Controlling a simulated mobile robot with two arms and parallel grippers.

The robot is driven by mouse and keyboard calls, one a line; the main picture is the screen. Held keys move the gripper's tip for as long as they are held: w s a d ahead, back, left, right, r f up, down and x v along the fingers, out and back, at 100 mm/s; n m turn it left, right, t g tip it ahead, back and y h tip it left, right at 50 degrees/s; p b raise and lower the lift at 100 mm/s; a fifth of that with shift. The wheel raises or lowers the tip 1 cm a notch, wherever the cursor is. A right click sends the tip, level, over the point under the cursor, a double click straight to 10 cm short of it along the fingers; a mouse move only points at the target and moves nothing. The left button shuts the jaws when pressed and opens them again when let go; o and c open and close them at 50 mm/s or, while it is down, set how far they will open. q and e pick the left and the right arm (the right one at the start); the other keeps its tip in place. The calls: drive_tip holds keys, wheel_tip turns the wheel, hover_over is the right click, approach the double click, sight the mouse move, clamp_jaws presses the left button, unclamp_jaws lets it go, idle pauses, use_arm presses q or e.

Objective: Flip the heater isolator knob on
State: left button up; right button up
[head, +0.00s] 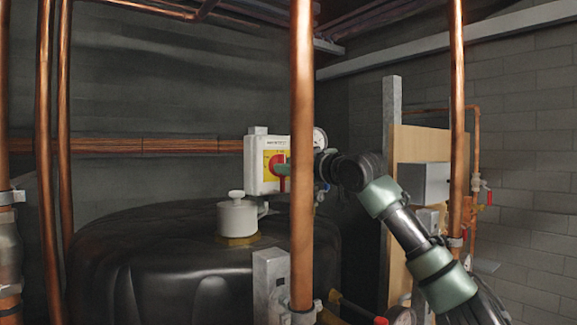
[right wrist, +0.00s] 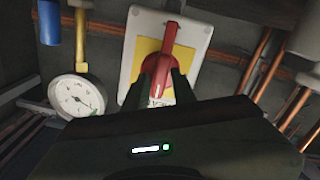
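The heater isolator (head: 254,164) is a pale box with a yellow plate and a red knob (head: 272,161), on the far side of the black tank. My right gripper (right wrist: 158,88) reaches in from the right, partly hidden behind a copper pipe in the head view, with its tip at the knob. In the right wrist view, the red knob (right wrist: 161,65) lies between the tips of two dark fingers, its handle pointing up in the tilted picture. The fingers are apart, wider than the handle; contact with the knob's base is unclear. My left gripper is out of view.
A vertical copper pipe (head: 302,120) stands in front of my right gripper. A pressure gauge (right wrist: 77,96) is left of the isolator in the wrist view. The black tank (head: 160,260) with a white cap (head: 237,215) fills the lower left. Another copper pipe (head: 457,110) stands at right.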

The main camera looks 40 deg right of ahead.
clamp_jaws()
drive_tip(key=m, duration=0.4)
drive_tip(key=shift+m+b, duration=0.3)
drive_tip(key=shift+b, duration=0.05)
drive_tip(key=o, duration=0.7)
unclamp_jaws()
drive_tip(key=shift+w, duration=0.1)
